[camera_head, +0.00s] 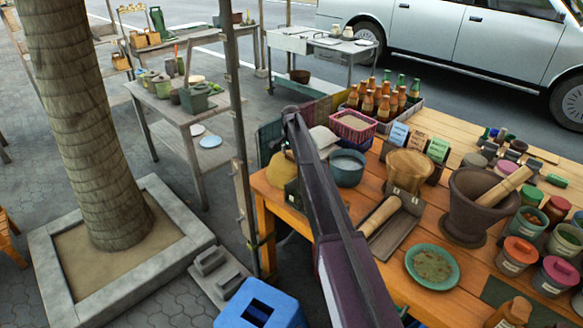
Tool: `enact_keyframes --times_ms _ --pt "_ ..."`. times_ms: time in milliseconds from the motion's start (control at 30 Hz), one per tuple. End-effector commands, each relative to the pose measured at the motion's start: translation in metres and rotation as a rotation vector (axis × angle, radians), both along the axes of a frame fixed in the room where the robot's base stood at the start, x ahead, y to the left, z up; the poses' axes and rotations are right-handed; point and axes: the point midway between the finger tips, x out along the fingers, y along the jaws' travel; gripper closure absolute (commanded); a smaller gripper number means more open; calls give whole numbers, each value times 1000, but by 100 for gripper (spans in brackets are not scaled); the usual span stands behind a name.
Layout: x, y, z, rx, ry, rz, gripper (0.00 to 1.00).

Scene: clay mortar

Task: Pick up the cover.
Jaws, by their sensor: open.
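I cannot tell for certain which thing is the cover. Several lidded jars stand at the right end of the orange wooden table (390,272). Among them are a jar with an orange-red lid (519,249) and a jar with a dark red lid (560,270). A dark clay mortar (467,218) stands left of the jars, with a wooden pestle (504,187) leaning in it. My dark arm reaches from the bottom edge up across the left part of the table. My gripper cannot be made out, so its place relative to the jars is hidden.
A blue stool (261,304), a metal pole (239,140) and a tree trunk (85,125) stand left.

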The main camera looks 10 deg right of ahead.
Motion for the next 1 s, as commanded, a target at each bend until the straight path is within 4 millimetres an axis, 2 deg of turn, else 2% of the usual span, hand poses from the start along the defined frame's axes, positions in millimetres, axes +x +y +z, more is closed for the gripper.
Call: enact_keyframes --times_ms 500,533,700,767,1000 --pt "0 1 0 0 0 1 0" --pt "0 1 0 0 0 1 3" --pt "0 1 0 0 0 1 53" --pt "0 1 0 0 0 1 70" --pt "0 1 0 0 0 1 70"
